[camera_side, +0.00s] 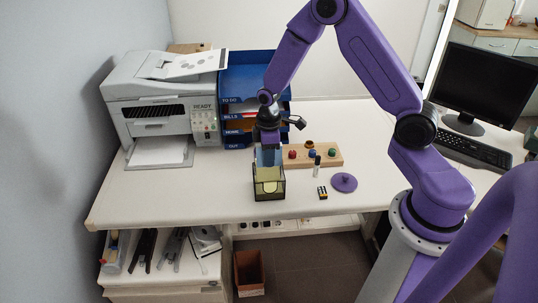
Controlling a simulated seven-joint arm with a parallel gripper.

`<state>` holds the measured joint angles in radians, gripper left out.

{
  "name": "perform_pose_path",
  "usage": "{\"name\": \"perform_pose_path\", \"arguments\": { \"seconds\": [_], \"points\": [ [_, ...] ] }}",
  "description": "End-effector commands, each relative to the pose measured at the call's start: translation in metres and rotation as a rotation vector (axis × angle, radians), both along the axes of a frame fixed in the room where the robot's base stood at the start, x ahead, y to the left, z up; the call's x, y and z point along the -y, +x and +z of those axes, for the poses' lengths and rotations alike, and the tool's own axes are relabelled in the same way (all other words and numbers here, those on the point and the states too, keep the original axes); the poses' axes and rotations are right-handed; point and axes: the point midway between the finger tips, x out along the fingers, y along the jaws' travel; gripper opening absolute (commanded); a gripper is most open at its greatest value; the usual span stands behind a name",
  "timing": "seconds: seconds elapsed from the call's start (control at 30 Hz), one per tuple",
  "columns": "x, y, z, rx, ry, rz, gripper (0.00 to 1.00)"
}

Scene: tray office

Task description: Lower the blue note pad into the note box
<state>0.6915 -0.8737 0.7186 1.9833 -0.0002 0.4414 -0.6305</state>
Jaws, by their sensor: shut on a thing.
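The note box (269,196) is a dark, see-through open box on the white desk, with pale yellow paper showing in it. My gripper (268,147) points down above the box and is shut on the blue note pad (268,157). The pad is upright, directly over the box, with its lower part at or near the box opening. I cannot tell whether its lower edge is inside the box or behind its rim. The fingertips are small and partly merge with the pad.
A wooden block with coloured knobs (325,155) stands right of the box. A small marker (317,166), a coloured cube (322,192) and a purple disc (344,183) lie nearby. Blue stacked trays (235,110) and a printer (155,105) stand behind left. The desk's front left is clear.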

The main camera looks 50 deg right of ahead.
Motion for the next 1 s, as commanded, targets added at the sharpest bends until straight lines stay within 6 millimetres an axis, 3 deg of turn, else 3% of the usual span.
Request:
{"name": "perform_pose_path", "arguments": {
  "seconds": [1.0],
  "points": [
    [0.000,0.000,-0.039,0.000,0.000,0.000,0.00]
  ]
}}
